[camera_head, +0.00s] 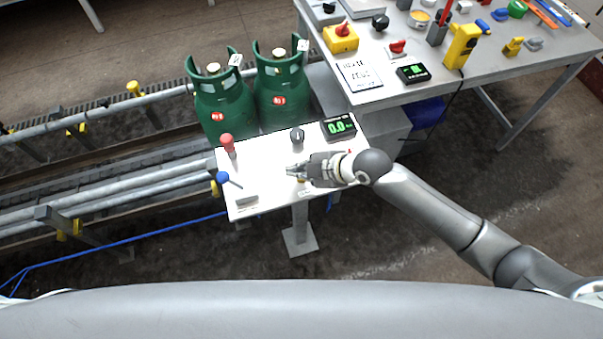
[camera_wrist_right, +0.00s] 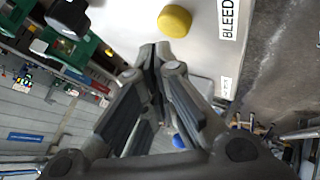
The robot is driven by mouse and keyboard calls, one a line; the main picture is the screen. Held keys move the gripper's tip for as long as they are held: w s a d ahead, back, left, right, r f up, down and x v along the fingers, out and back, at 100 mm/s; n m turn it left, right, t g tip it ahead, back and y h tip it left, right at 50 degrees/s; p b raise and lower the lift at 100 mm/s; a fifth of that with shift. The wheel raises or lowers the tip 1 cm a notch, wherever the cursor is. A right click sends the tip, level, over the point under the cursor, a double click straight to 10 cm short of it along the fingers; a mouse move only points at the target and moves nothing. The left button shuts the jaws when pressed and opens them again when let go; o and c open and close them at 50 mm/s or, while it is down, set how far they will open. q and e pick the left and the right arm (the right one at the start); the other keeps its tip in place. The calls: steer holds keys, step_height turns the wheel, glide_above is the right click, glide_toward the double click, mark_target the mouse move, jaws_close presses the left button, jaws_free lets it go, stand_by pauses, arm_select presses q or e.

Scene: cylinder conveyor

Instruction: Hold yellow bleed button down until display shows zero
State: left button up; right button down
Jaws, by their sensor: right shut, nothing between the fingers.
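The yellow bleed button (camera_wrist_right: 174,20) is a round dome on the white panel (camera_head: 260,165), beside a printed BLEED label (camera_wrist_right: 228,18). In the head view only a sliver of yellow shows under my right gripper (camera_head: 291,170). In the right wrist view my right gripper (camera_wrist_right: 158,58) is shut and empty. Its fingertips appear just beside the button, with a gap in the picture; I cannot tell their height above the panel. The dark display (camera_head: 340,127) at the panel's upper right shows green digits that read 0.0. My left gripper is not in view.
The panel also carries a red-topped lever (camera_head: 227,143), a blue-knobbed lever (camera_head: 223,177) and a black knob (camera_head: 297,136). Two green cylinders (camera_head: 222,100) (camera_head: 281,90) stand behind it on the conveyor. A grey table (camera_head: 450,90) with tools is at the upper right.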

steer(key=shift+r+p, duration=2.25)
steer(key=shift+r, duration=0.3)
